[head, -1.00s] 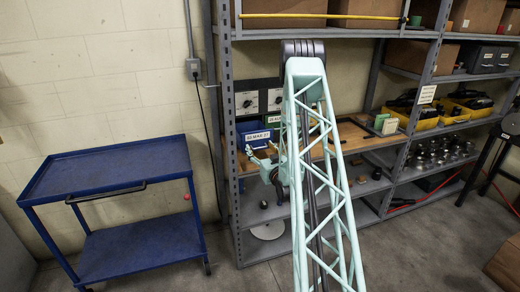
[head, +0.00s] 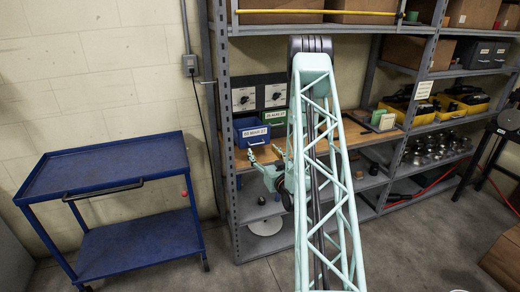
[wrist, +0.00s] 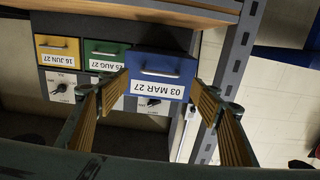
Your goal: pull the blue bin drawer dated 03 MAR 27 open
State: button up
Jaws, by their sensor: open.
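The blue bin drawer (head: 252,131), labelled 03 MAR 27, is on the wooden shelf at the left end of the rack. In the wrist view, which is upside down, its blue front (wrist: 160,66) shows a metal handle above the label. My gripper (wrist: 160,88) is open, with one finger on either side of the drawer front in the picture; I see nothing between the fingers. In the head view my gripper (head: 265,153) is low in front of the drawer. I cannot tell the remaining gap to the handle.
A green drawer (wrist: 106,52) and a yellow drawer (wrist: 57,48) sit beside the blue one. A rack post (head: 223,150) stands close on the left. A blue cart (head: 105,165) stands further left.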

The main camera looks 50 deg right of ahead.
jog(key=shift+v, duration=2.15)
jog(key=shift+w, duration=0.1)
jog(key=w+a+r+n+g+y, duration=0.3)
jog(key=w+a+r, duration=0.7)
jog(key=a+r, duration=0.15)
jog(key=a+r+g+y, duration=0.1)
jog(key=a+r, duration=0.5)
jog(key=a, duration=0.4)
jog(key=s+a+r+g+y, duration=0.1)
jog(key=s+a+r, duration=0.2)
jog(key=a, duration=0.2)
jog(key=s+a+r+n+g, duration=0.1)
jog(key=s+a+r, duration=0.2)
jog(key=a, duration=0.3)
jog(key=s+a+r+g+y, duration=0.1)
jog(key=s+a+r, duration=0.1)
jog(key=s+a, duration=0.25)
jog(key=s+a+r+g+y, duration=0.1)
jog(key=s+a+r, duration=0.1)
jog(key=s+a, duration=0.5)
jog(key=s+a+r+n+g+y, duration=0.1)
jog(key=s+a, duration=0.6)
jog(key=s, duration=0.8)
jog(key=s+a+r+n+g+y, duration=0.1)
jog(key=s+a+r+g, duration=0.1)
jog(key=s+a, duration=0.6)
jog(key=s+r, duration=0.1)
jog(key=s, duration=0.2)
jog(key=shift+g, duration=0.3)
